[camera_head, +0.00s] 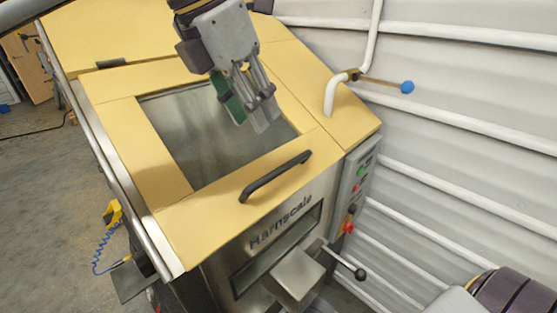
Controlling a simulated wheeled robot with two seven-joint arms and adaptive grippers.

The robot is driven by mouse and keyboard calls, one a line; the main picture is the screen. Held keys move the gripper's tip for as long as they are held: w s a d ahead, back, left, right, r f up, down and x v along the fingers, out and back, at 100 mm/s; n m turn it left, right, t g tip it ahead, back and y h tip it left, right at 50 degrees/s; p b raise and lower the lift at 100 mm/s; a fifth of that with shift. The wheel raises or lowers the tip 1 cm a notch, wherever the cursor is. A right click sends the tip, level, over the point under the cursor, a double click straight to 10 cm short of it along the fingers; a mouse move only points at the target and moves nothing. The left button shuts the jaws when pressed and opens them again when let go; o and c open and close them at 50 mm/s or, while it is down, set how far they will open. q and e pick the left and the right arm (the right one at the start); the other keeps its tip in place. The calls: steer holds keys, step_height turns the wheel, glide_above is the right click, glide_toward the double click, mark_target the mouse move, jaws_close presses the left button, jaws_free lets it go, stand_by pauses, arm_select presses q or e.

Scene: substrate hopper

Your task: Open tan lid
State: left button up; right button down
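The tan lid (162,150) covers the sloped top of the hopper machine and looks shut. It has a large grey window (190,135); I cannot tell whether it is glazed. A black bar handle (275,177) is fixed to its front strip. My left gripper (252,120) comes in from the top and hangs over the window, behind the handle and apart from it. A green piece shows beside its grey fingers. The angle does not show clearly whether the fingers are open. My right gripper is out of view.
A white bent pipe (331,95) and a blue-knobbed lever (406,87) stand to the right, by a ribbed grey wall (470,90). A control panel (357,185) and black-knobbed lever (359,273) are at the front. Open floor (50,210) lies left.

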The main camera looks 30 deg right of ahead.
mark_target(279, 168)
arm_select(q)
steer(key=shift+p+x, duration=0.4)
steer(key=shift+x, duration=6.25)
steer(key=shift+a, duration=0.1)
steer(key=shift+c, duration=0.3)
jaws_close()
